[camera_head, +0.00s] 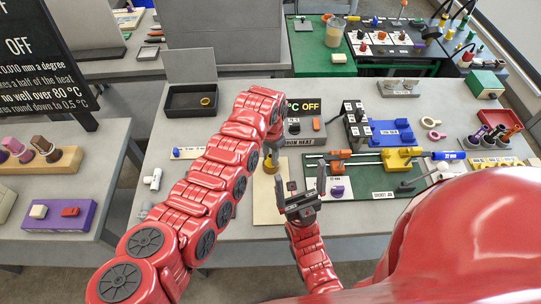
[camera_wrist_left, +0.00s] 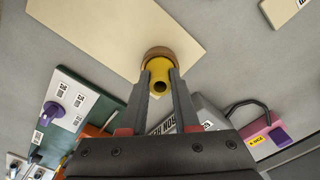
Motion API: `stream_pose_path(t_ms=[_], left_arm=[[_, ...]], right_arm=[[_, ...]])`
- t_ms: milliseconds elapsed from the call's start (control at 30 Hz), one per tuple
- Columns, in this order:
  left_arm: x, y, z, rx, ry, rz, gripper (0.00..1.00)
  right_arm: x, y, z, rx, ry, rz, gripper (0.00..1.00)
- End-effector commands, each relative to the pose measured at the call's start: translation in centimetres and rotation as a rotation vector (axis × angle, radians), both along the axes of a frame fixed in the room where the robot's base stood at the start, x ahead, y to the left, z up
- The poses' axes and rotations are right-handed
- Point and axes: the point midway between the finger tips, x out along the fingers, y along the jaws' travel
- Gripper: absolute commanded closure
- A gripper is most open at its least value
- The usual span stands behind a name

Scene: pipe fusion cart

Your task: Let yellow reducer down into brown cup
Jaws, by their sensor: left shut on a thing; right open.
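The yellow reducer (camera_wrist_left: 160,82) is between the two fingers of my left gripper (camera_wrist_left: 161,92), which is shut on it. Its open end faces the wrist camera. The brown cup (camera_wrist_left: 157,51) shows as a brown rim just beyond the reducer, over the beige board (camera_wrist_left: 110,25). The reducer overlaps the cup in this view, and I cannot tell how deep it sits in it. In the head view the yellow reducer (camera_head: 269,164) is small and partly hidden below my left gripper (camera_head: 271,150). My right gripper (camera_head: 297,189) is open and empty, to the right of the beige board.
A green mat (camera_head: 377,183) with yellow and orange tools lies to the right. A grey heater box (camera_head: 303,134) stands behind the board. White fittings (camera_head: 153,179) lie at left.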

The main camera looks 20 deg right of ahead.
Motion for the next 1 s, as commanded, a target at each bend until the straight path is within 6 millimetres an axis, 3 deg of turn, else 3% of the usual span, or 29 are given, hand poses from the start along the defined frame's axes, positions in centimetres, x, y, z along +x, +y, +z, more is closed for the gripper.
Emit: stream_pose_path(t_ms=[400, 433, 600, 1000], left_arm=[[0.01, -0.01, -0.92, -0.001, 0.000, 0.000, 1.00], [0.01, -0.01, -0.85, -0.001, 0.000, 0.000, 0.67], [0.00, 0.00, -0.83, 0.000, 0.000, 0.000, 0.36], [0.03, -0.01, -0.48, 0.000, 0.000, 0.000, 0.36]], right_arm=[[0.00, 0.00, -0.75, 0.000, 0.000, 0.000, 0.04], [0.00, 0.00, -0.67, 0.000, 0.000, 0.000, 0.04], [-0.01, 0.00, -0.64, 0.000, 0.000, 0.000, 0.04], [0.00, 0.00, -0.87, 0.000, 0.000, 0.000, 0.04]])
